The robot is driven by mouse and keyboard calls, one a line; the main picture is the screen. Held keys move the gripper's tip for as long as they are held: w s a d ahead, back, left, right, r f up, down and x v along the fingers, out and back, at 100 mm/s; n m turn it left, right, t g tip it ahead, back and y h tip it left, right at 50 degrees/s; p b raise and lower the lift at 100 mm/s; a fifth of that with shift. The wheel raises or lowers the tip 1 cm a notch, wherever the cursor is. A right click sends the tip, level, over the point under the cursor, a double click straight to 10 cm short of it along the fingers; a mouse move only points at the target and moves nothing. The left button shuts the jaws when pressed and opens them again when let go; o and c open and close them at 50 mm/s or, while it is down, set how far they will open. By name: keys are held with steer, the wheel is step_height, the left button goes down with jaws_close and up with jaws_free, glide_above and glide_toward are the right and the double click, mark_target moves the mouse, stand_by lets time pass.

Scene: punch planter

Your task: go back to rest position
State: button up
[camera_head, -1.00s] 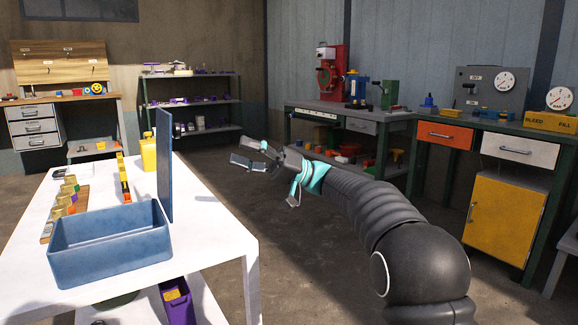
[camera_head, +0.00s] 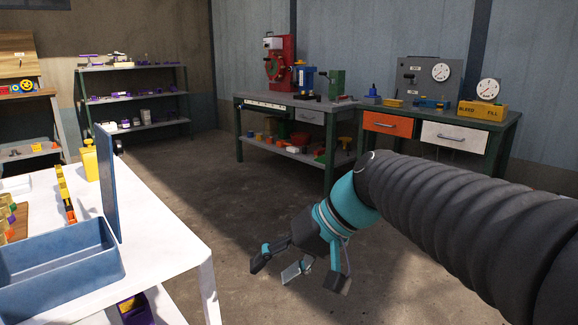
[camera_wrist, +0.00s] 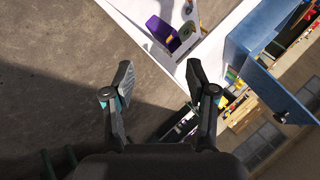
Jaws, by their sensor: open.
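My gripper (camera_head: 302,270) is open and empty. In the head view it hangs over the bare concrete floor, right of the white table and apart from it, fingers pointing down and to the left. In the wrist view my gripper (camera_wrist: 163,88) shows two spread fingers with nothing between them. Past the fingertips are the floor, the table edge and the blue tray.
The white table (camera_head: 160,240) holds a blue tray (camera_head: 60,270), an upright blue panel (camera_head: 107,180) and a yellow container (camera_head: 90,160). A purple bin (camera_head: 137,312) sits below. A green workbench (camera_head: 345,105) stands behind. Open floor (camera_head: 220,200) lies between.

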steer(key=s+d+f+m+t+h+p, duration=0.1)
steer(key=s+d+f+t+h, duration=0.1)
steer(key=d, duration=0.7)
steer(key=s+d+f+m+t+h+p, duration=0.1)
steer(key=s+d+f+t+h, duration=0.1)
steer(key=s+d+f+h, duration=0.3)
steer(key=s+d+h, duration=0.1)
steer(key=s+d, duration=0.2)
steer(key=s, duration=0.1)
steer(key=shift+d+f+p, duration=0.15)
steer(key=shift+d+p, duration=0.2)
